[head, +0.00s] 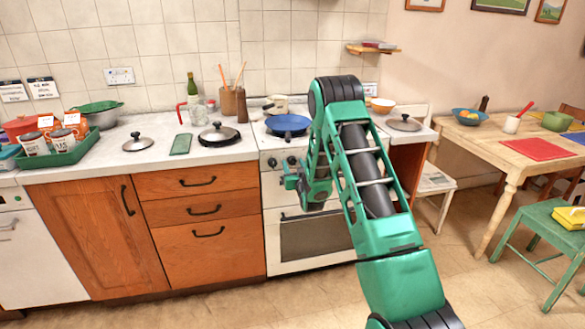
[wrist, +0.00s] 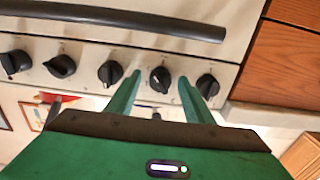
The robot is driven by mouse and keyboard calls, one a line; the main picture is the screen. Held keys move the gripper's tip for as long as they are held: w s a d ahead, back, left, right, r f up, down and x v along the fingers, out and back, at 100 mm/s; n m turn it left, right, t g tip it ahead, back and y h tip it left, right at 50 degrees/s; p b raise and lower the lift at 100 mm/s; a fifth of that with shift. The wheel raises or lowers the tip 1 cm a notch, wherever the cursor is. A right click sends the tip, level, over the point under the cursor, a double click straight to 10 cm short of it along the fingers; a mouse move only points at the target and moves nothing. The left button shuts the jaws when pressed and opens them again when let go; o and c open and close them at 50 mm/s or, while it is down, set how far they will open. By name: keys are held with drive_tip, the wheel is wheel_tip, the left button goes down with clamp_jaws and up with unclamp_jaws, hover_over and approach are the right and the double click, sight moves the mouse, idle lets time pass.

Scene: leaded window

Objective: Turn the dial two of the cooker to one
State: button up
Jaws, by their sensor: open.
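The cooker (head: 280,222) is white, with a dark blue pan on its top. A row of several black dials runs along its front panel, and two of them show beside my arm in the head view. The wrist view is upside down: the oven handle is at the top and the dials lie below it. One dial (wrist: 160,80), second from the right there, lies between the fingertips of my gripper (wrist: 158,76). My gripper is open, one green finger on each side of this dial. Contact cannot be told. In the head view my gripper (head: 290,178) is at the panel's left part.
Neighbouring dials (wrist: 111,73) and (wrist: 207,86) sit close outside each finger. The black oven handle (wrist: 120,20) runs across the cooker front. Wooden drawers (head: 208,210) adjoin the cooker on its left. A table (head: 500,150) and green chair (head: 535,230) stand right; the floor in front is clear.

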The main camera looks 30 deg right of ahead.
drive_tip(key=shift+w, duration=0.1)
drive_tip(key=c, duration=1)
drive_tip(key=shift+n, duration=0.4)
drive_tip(key=n, duration=0.7)
drive_tip(key=shift+n, duration=0.3)
drive_tip(key=n, duration=0.4)
drive_tip(key=shift+d+n, duration=0.1)
drive_tip(key=shift+n, duration=1.6)
drive_tip(key=shift+f, duration=0.1)
